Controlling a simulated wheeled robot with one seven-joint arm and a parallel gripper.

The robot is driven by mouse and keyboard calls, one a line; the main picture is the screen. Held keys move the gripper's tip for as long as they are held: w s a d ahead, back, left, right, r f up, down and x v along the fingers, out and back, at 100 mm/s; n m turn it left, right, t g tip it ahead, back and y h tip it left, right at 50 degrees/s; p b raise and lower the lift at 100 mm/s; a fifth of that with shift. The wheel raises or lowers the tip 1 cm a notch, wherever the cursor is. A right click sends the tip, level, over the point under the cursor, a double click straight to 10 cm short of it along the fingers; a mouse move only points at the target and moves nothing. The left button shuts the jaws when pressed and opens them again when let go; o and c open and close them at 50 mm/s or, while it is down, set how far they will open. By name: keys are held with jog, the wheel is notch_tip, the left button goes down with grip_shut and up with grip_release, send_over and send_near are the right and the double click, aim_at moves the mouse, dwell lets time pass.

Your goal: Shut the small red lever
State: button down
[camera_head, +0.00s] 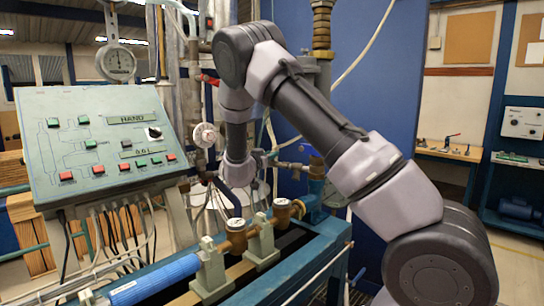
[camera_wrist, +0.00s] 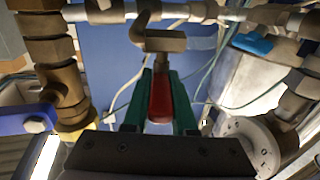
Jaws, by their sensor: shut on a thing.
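In the wrist view, the small red lever (camera_wrist: 161,98) stands between the two green fingers of my gripper (camera_wrist: 162,88), which is shut on it. A brass-coloured fitting (camera_wrist: 160,40) sits at the lever's far end, just under a horizontal pipe. In the head view, my arm reaches over the bench and its wrist points down among the pipes behind the control panel. The fingers and the held lever cannot be made out there.
The sloped control panel (camera_head: 105,140) stands left of my wrist. Brass meters (camera_head: 236,235) and a blue cylinder (camera_head: 155,280) line the bench in front. In the wrist view, a brass pipe stack (camera_wrist: 52,60) is on the left and a blue-handled valve (camera_wrist: 255,43) on the right.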

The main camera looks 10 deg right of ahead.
jog(key=shift+w+a+m+g+h, duration=0.15)
jog(key=shift+m+g+h, duration=0.65)
jog(key=shift+g+h, duration=0.1)
jog(key=shift+w+a+m+g+h, duration=0.1)
jog(key=shift+a+m+g+h, duration=0.05)
jog(key=shift+m+g+h, duration=0.7)
jog(key=shift+g+h, duration=0.25)
jog(key=c, duration=0.7)
grip_release()
jog(key=v, duration=1)
jog(key=shift+s+a, duration=0.25)
jog(key=shift+a, duration=0.05)
jog(key=shift+a, duration=0.1)
